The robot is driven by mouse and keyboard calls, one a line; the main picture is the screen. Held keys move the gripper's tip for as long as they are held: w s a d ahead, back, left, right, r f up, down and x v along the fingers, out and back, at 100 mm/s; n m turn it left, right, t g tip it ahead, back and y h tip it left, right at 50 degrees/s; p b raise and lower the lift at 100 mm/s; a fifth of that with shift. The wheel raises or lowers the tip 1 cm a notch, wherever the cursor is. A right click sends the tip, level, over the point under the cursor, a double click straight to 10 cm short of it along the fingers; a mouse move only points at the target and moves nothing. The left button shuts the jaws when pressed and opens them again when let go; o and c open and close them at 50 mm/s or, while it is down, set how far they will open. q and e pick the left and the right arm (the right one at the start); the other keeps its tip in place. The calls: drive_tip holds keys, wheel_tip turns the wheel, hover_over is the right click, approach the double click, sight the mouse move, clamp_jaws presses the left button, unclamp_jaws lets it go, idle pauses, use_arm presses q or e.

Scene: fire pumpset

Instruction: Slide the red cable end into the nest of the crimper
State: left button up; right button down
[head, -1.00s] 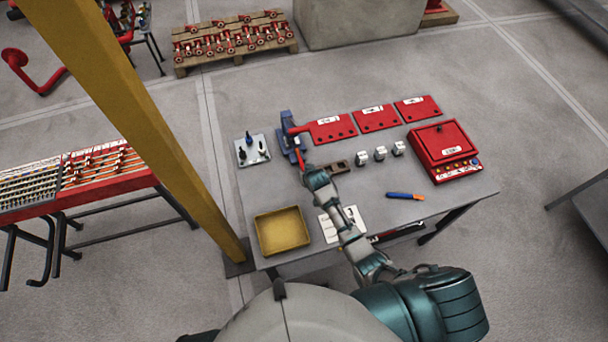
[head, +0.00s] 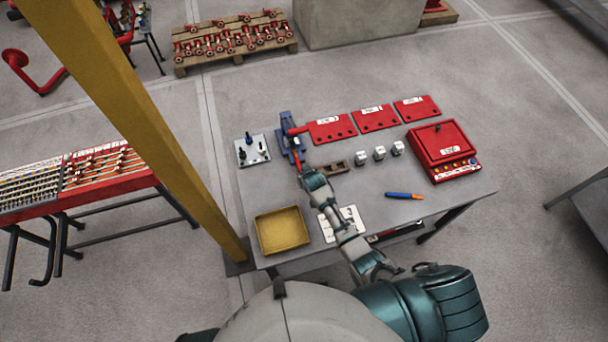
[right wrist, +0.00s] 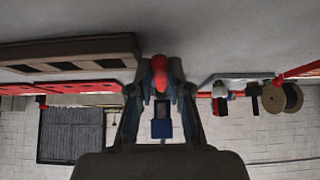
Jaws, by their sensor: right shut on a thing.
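The crimper (head: 287,141) is a blue bench tool with a red handle (head: 298,130), standing at the back left of the table. My right gripper (head: 302,169) is just in front of it. In the right wrist view my right gripper (right wrist: 160,88) is shut on the red cable end (right wrist: 159,70), whose rounded red body shows between the fingers. The blue crimper (right wrist: 162,128) shows straight beyond the fingertips there. Whether the cable end touches the nest cannot be told, as the fingers cover that spot. My left gripper is not in view.
A brown slotted block (head: 334,167) lies right of my gripper, with small white blocks (head: 379,153) beyond. A grey plate with pegs (head: 252,150) is left of the crimper. A yellow tray (head: 283,231) and red control box (head: 442,153) stand on the table. A yellow post (head: 150,130) rises at left.

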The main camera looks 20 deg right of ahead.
sight(299, 163)
drive_tip(key=shift+w+d, duration=0.1)
drive_tip(key=shift+w, duration=0.05)
drive_tip(key=shift+w, duration=0.1)
drive_tip(key=shift+w+b, duration=1.75)
drive_tip(key=shift+w, duration=1.05)
drive_tip(key=c, duration=1)
unclamp_jaws()
drive_tip(key=shift+s+r, duration=0.15)
drive_tip(key=v, duration=1.1)
drive_tip(key=shift+s+r, duration=0.2)
drive_tip(key=shift+r, duration=0.05)
